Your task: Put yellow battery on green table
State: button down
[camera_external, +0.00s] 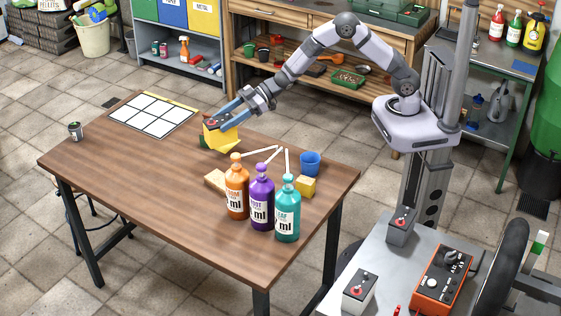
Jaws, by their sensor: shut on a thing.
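My gripper (223,114) reaches over the far side of a brown wooden table (130,180). Its blue fingers are shut on what looks like the yellow battery (222,138), a yellow block with a dark top and a red spot. The fingers cover part of its top. I cannot tell whether the battery touches the table. A small green piece (202,142) shows at its left edge. A bench with a dark grey-green top (480,52) stands at the back right; I cannot tell for sure that it is the green table.
Orange (237,190), purple (262,200) and teal (287,212) bottles stand near the table's right end. A white grid (152,115) and a can (75,131) are left.

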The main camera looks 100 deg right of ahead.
jog(key=s+a+r+n+g+y+p, duration=0.1)
jog(key=s+a+n+g+y+p, duration=0.3)
jog(key=s+a, duration=0.55)
jog(key=s+a+r+n+g+y+p, duration=0.1)
jog(key=s+a+n+g+y+p, duration=0.35)
jog(key=s, duration=0.85)
jog(key=s+a+f+n+g+y+b, duration=0.1)
jog(key=s+a+n+g+b, duration=0.3)
jog(key=s+a, duration=0.95)
jog(key=s+a+n+g+b, duration=0.15)
jog(key=s+a+b, duration=0.55)
jog(key=a, duration=1.1)
jog(key=s+a+f+n+g+y+b, duration=0.1)
jog(key=s+a+n+g+b, duration=0.2)
jog(key=s+a, duration=1.1)
jog(key=w+d+f+m+t+h+b, duration=0.1)
jog(key=w+d+f+m+t+h, duration=0.15)
jog(key=w+m+t, duration=0.35)
jog(key=w+d+f+m+t+h+b, duration=0.1)
jog(key=w+d+f+m+t+h, duration=0.25)
jog(key=w+t, duration=0.5)
jog(key=shift+m+g+y, duration=0.45)
jog(key=shift+m+y, duration=0.2)
jog(key=shift+y, duration=0.2)
jog(key=shift+d+f, duration=0.2)
jog(key=shift+f, duration=1.15)
jog(key=shift+d+f, duration=0.2)
jog(key=shift+f, duration=1.1)
